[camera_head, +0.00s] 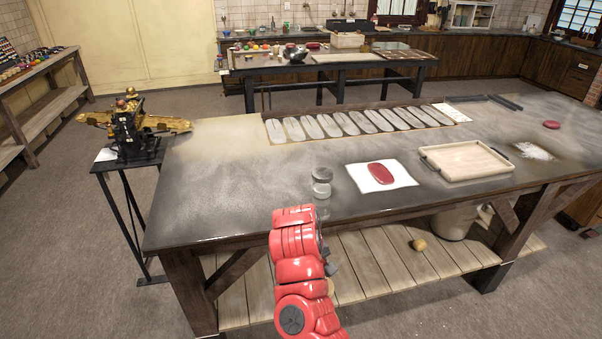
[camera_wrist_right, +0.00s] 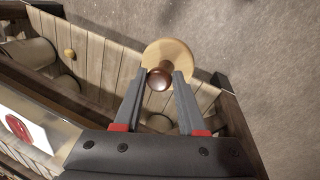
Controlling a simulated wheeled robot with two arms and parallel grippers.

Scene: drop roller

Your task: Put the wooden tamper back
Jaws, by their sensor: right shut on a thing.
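The wooden tamper (camera_wrist_right: 178,54) has a pale round disc and a dark brown knob. In the right wrist view, the fingers of my right gripper (camera_wrist_right: 160,76) are closed on the knob, with the disc beyond the fingertips. In the head view my red right arm reaches up from the bottom, in front of the workbench (camera_head: 230,190). It hides most of the gripper and tamper there. My left gripper is in neither view.
On the bench are a glass jar (camera_head: 321,183), a white sheet (camera_head: 404,182) with a red oval piece (camera_head: 381,173), a wooden tray (camera_head: 466,174) and a long moulded board (camera_head: 455,121). A slatted shelf (camera_head: 370,265) below holds a small wooden knob (camera_head: 419,244) and a bucket (camera_head: 458,222).

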